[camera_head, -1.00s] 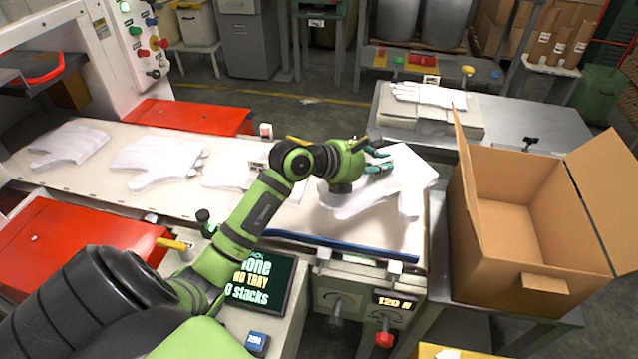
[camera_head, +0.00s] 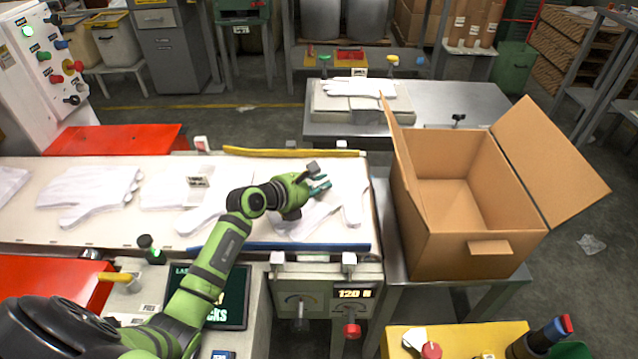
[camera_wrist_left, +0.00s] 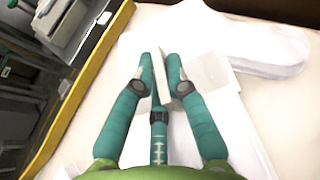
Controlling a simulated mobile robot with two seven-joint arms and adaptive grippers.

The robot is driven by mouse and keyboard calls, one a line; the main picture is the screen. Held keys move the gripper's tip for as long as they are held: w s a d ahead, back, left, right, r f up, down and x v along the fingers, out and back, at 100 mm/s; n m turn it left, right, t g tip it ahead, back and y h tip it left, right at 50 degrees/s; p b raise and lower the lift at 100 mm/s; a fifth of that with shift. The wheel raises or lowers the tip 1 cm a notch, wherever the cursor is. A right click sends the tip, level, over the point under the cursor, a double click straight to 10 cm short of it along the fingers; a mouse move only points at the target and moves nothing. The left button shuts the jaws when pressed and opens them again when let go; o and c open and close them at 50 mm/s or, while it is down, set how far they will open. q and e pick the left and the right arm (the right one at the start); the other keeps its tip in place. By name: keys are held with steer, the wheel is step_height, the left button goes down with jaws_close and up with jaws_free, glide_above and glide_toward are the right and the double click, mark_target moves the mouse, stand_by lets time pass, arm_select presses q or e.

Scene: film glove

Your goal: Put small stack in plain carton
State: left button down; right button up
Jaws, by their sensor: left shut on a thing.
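A flat stack of white gloves (camera_head: 350,198) lies at the right end of the belt, partly hidden by my left gripper. My left gripper (camera_head: 318,186) is over this stack, its green fingers pointing right. In the left wrist view the fingers (camera_wrist_left: 160,75) are close together and shut on the white glove stack (camera_wrist_left: 210,72), with a cream paper band by the fingertips. The stack still appears to lie on the belt. The plain brown carton (camera_head: 460,235) stands open and upright to the right of the belt, its visible inside empty. My right gripper is not in view.
More white gloves (camera_head: 90,192) lie along the belt to the left. Another banded glove stack (camera_head: 350,87) rests on a scale on the metal table (camera_head: 440,105) behind. The carton's raised left flap (camera_head: 397,130) stands between belt and carton. A yellow surface (camera_head: 455,340) is in front.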

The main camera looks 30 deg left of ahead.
arm_select(q)
steer(key=shift+f, duration=0.1)
steer(key=c, duration=1.3)
jaws_free()
steer(key=shift+o, duration=0.2)
